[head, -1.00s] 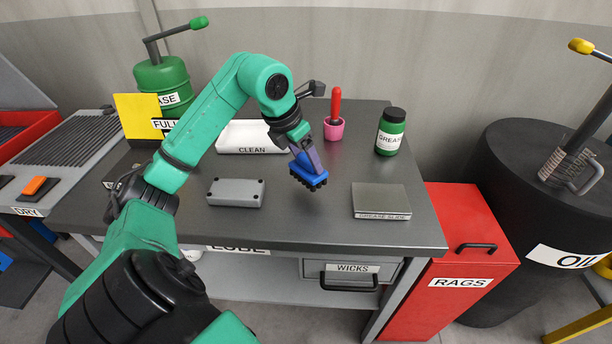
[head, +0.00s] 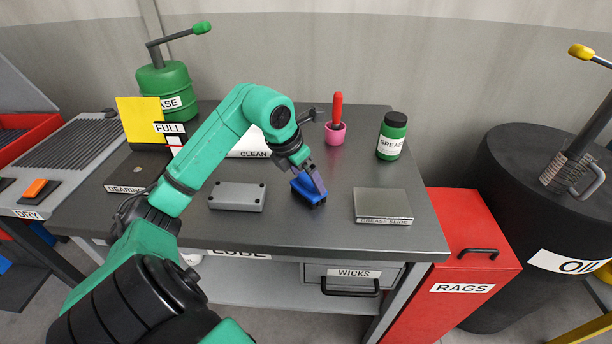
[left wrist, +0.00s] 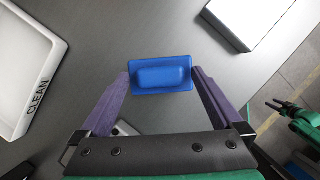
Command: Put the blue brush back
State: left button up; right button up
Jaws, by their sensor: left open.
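The blue brush (head: 307,193) is on the dark table top, bristles down, between the grey block and the grease slide plate. My left gripper (head: 314,182) is over it, with its purple fingers open on either side. In the left wrist view the brush (left wrist: 162,75) lies between the two open fingertips, which are close to its ends; I cannot tell whether they touch it. A green arm end with a small dark gripper (left wrist: 283,108), which looks like my right one, shows at the right edge of that view, too small to read.
The white CLEAN tray (head: 249,147) is behind my left arm. A pink cup (head: 335,134) with a red-handled tool and a green grease jar (head: 392,135) stand at the back. The grease slide plate (head: 382,203) is at right, the grey block (head: 236,196) at left.

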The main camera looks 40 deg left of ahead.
pick_arm(q)
jog(key=v, duration=1.2)
jog(key=shift+b, duration=0.45)
jog(key=shift+r, duration=0.1)
